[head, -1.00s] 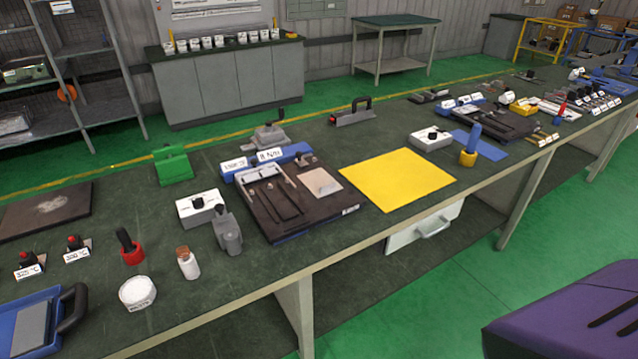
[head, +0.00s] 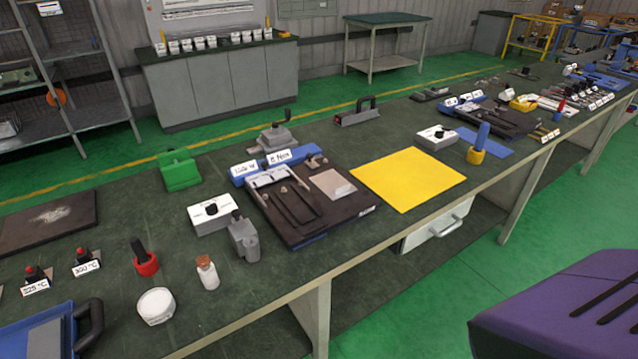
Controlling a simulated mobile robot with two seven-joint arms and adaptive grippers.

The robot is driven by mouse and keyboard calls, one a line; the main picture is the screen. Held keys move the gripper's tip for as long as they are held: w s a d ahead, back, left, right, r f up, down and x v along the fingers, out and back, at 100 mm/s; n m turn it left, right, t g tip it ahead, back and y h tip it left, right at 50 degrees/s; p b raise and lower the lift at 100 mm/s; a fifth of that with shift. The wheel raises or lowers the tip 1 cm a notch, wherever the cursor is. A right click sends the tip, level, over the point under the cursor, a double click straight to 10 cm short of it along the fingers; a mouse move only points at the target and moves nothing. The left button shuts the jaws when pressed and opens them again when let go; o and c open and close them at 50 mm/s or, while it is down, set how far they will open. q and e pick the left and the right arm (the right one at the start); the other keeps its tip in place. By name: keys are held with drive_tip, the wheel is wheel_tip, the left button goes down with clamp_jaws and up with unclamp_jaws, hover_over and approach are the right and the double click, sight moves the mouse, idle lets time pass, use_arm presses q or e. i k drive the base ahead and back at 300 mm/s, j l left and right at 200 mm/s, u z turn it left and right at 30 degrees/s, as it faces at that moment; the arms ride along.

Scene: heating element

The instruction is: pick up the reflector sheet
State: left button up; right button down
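No label names the reflector sheet. A small, flat, pale grey sheet (head: 334,184) lies on the right part of a dark fixture board (head: 318,222) in the middle of the bench, and it may be the reflector sheet. A larger flat yellow sheet (head: 408,179) lies on the bench just right of the board. Dark bent rods (head: 291,205) lie on the board, left of the pale sheet. Neither of my grippers is in view.
Around the board stand a white box with a black knob (head: 211,214), a grey clamp-like tool (head: 243,238), blue labelled blocks (head: 243,172) and a corked jar (head: 208,272). A second white box (head: 436,137) and a yellow-based blue handle (head: 478,148) stand beyond the yellow sheet.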

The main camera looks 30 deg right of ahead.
sight(334, 185)
drive_tip(key=i+j+z, duration=0.1)
drive_tip(key=j+z, duration=0.15)
drive_tip(key=z, duration=0.2)
drive_tip(key=i+j+z, duration=0.1)
drive_tip(key=j+z, duration=0.15)
drive_tip(key=z, duration=0.2)
